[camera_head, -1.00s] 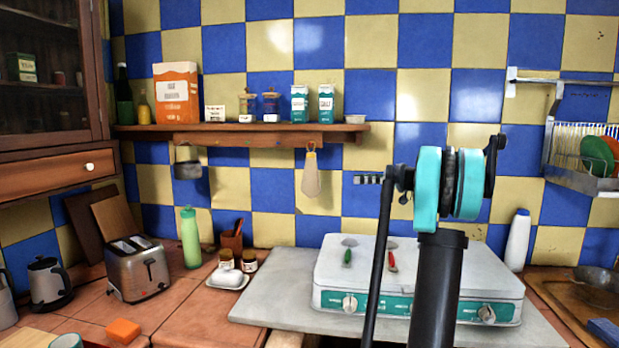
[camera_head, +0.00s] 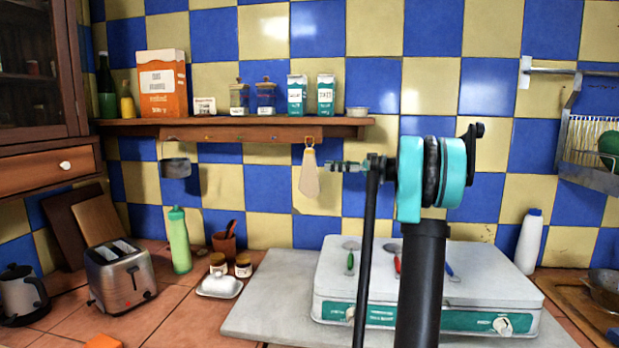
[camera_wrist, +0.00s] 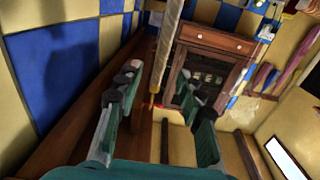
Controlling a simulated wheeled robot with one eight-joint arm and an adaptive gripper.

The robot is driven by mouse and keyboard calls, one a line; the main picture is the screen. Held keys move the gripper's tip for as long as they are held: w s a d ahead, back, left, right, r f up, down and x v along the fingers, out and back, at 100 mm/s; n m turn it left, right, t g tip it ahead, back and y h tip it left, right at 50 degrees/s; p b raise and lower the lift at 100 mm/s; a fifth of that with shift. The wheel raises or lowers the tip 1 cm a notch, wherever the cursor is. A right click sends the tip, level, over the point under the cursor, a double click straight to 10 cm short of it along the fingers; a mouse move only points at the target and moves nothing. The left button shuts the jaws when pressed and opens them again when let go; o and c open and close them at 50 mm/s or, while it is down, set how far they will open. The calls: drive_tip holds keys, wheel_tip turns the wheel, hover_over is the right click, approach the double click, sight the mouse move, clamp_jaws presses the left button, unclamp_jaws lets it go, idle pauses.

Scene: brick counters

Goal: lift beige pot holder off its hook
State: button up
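The beige pot holder (camera_head: 309,178) hangs by its narrow end from a hook under the wooden wall shelf, flat against the tiles. My gripper (camera_head: 340,166) is just to the right of it in the head view, at the height of its upper part. In the wrist view my gripper (camera_wrist: 160,80) is open, with its two fingers apart. The pot holder (camera_wrist: 168,38) shows there nearly edge-on, ahead and between the finger lines. I see no clear contact. The hook itself is small and hard to make out.
The shelf (camera_head: 240,130) carries a box, bottles, jars and tins above the pot holder. A white stove (camera_head: 330,285) stands below on the counter. A wooden cabinet (camera_head: 45,150) is at the left.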

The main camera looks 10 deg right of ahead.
sight(310, 166)
drive_tip(key=x, duration=0.8)
drive_tip(key=shift+a+f, duration=0.15)
drive_tip(key=shift+f, duration=0.1)
clamp_jaws()
